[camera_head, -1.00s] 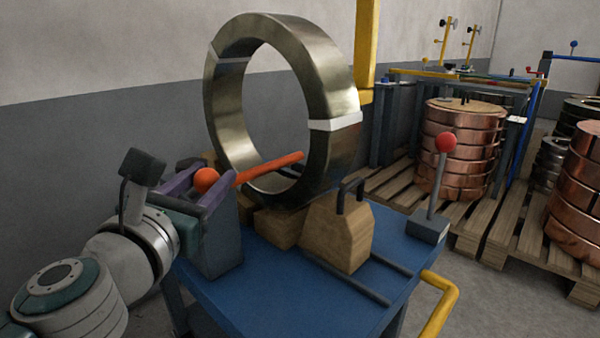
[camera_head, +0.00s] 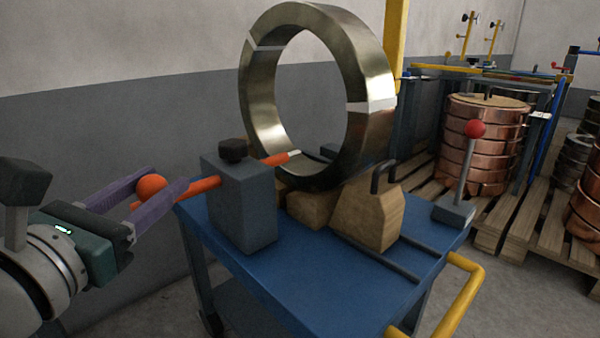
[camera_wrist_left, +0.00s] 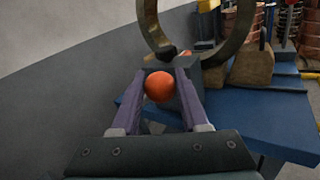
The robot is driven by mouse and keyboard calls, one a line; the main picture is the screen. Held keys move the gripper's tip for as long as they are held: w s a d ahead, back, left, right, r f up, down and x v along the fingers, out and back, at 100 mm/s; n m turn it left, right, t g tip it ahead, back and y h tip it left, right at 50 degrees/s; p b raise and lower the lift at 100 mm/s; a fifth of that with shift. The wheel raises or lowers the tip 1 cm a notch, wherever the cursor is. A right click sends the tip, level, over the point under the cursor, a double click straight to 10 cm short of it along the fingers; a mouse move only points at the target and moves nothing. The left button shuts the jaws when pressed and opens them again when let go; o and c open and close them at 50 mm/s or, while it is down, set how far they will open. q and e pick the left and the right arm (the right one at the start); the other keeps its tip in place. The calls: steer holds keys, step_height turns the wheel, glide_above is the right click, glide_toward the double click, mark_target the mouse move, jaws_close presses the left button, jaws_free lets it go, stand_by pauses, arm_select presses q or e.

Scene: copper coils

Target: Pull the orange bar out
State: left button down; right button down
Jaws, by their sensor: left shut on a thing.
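The orange bar (camera_head: 206,184) has a round ball knob (camera_head: 151,186) at its left end and passes through the grey block (camera_head: 240,205). Its far end, with a pale tip, shows beyond the block near the steel coil's lower opening. My left gripper (camera_head: 158,198) is shut on the bar at the knob, left of the block and clear of the cart edge. In the left wrist view the orange knob (camera_wrist_left: 159,86) sits between the two purple fingers. The right gripper is not in view.
The large steel coil (camera_head: 376,75) stands upright on the blue cart (camera_head: 300,262), between wooden wedges (camera_head: 368,215). A red-knobbed lever (camera_head: 465,165) and yellow handle (camera_head: 462,290) are at the cart's right. Copper coils (camera_head: 485,145) stand on pallets behind. Floor left of the cart is clear.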

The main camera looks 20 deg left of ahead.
mark_target(137, 188)
arm_select(q)
steer(key=shift+s+a+b, duration=0.25)
steer(key=shift+s+a, duration=0.05)
steer(key=shift+s, duration=0.35)
steer(key=shift+s+a+b, duration=0.2)
steer(key=shift+s+a, duration=0.1)
steer(key=shift+s, duration=0.35)
steer(key=shift+r, duration=0.1)
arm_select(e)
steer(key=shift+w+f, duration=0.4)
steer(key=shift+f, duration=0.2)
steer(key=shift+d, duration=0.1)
arm_select(q)
steer(key=c, duration=0.7)
jaws_free()
steer(key=shift+c, duration=0.2)
steer(key=o, duration=0.3)
steer(key=shift+s, duration=0.2)
steer(key=shift+w, duration=0.1)
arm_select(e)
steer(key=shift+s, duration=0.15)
